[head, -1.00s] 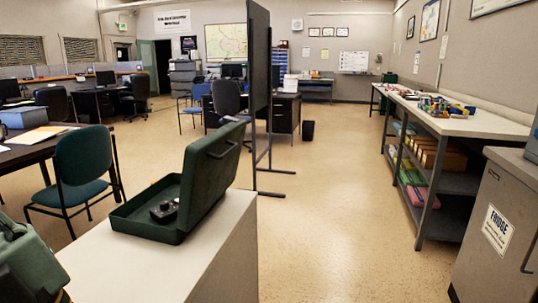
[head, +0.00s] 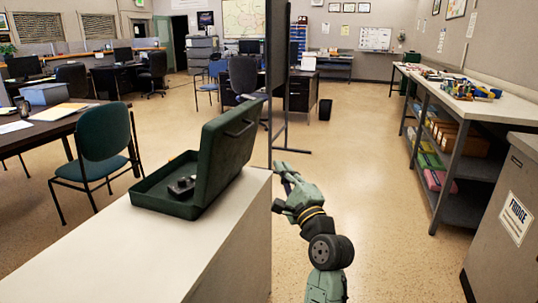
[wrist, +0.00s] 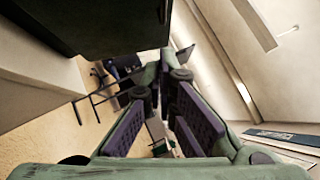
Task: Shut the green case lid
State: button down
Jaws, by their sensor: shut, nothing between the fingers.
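The green case (head: 165,200) sits open on the end of a white-topped counter (head: 120,255). Its lid (head: 228,150) stands up on the right side, leaning outward, with a handle near its top. A small dark device with knobs (head: 182,187) lies in the case bottom. My gripper (head: 283,172) is just right of the counter's end, beside the lid and apart from it in the head view. It is shut and empty. In the wrist view the dark underside of a green shape, likely the lid (wrist: 90,25), fills the top left, and my fingers (wrist: 162,95) point past it.
A dark partition panel (head: 280,75) stands behind the case. A green chair (head: 100,150) and desk (head: 60,118) are at the left. The floor between is clear.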

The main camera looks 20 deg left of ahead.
jog(key=w+a+r+p, duration=0.3)
jog(key=w+a, duration=0.3)
jog(key=a, duration=0.3)
jog(key=shift+w+a+r+p, duration=0.2)
jog(key=shift+w+r+p, duration=0.2)
jog(key=shift+r, duration=0.35)
jog(key=shift+w+r, duration=0.1)
jog(key=shift+r, duration=0.05)
